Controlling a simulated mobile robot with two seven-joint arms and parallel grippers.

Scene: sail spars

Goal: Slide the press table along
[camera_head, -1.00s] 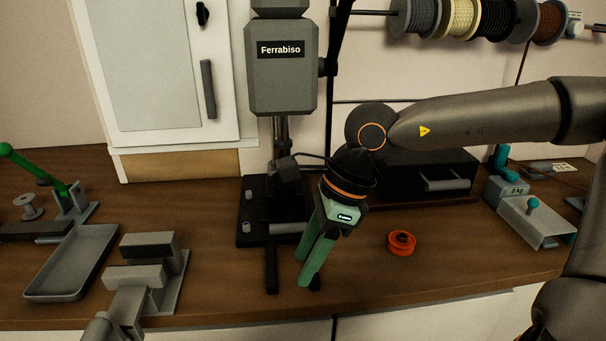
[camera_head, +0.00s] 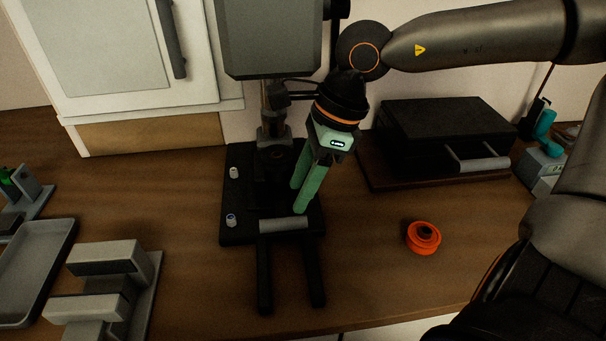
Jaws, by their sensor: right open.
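The press (camera_head: 275,45) stands at the back middle, its grey head cut off by the top edge. Its black base (camera_head: 240,190) lies on the bench, and two dark rails (camera_head: 264,275) stick out toward the front. A grey cylindrical bar (camera_head: 285,225) lies across the rails at the base's front edge; it looks like the press table's handle. My right gripper (camera_head: 299,197) has green fingers pointing down, open, just above and behind the bar. I cannot tell whether they touch anything. The gripper hides part of the base. My left gripper is not in view.
An orange spool (camera_head: 423,237) sits on the bench to the right. A black drawer box (camera_head: 440,130) stands behind it. A grey vise (camera_head: 105,290) and a tray (camera_head: 38,270) are at the left. The bench between spool and rails is clear.

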